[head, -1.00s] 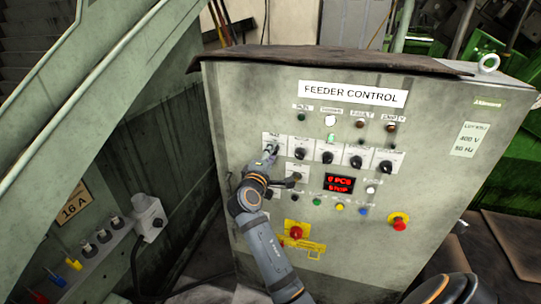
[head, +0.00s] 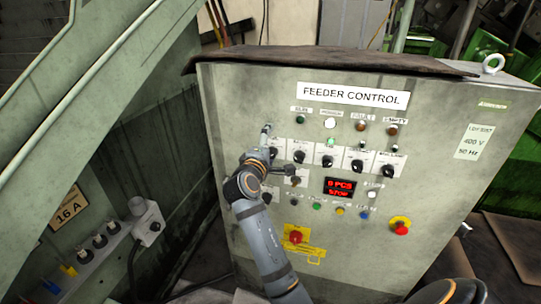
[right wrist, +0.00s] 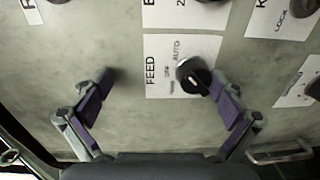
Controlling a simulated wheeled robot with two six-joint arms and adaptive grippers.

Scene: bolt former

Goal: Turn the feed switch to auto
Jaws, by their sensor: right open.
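The feed switch (right wrist: 193,76) is a black knob on a white plate lettered FEED (right wrist: 152,72) and AUTO, in the right wrist view. A pale mark shows at its upper left edge; I cannot tell for certain which setting it points to. My right gripper (right wrist: 162,84) is open, with its fingers either side of the plate. The right finger is close beside the knob; I cannot tell if they touch. In the head view my right gripper (head: 279,149) is at the panel's left side and largely hides the switch. My left gripper is not in view.
The grey FEEDER CONTROL cabinet (head: 240,100) has more knobs to the right of the gripper. A red display (head: 340,187) reads STOP. A red button (head: 296,237) on yellow and another red button (head: 400,228) sit lower.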

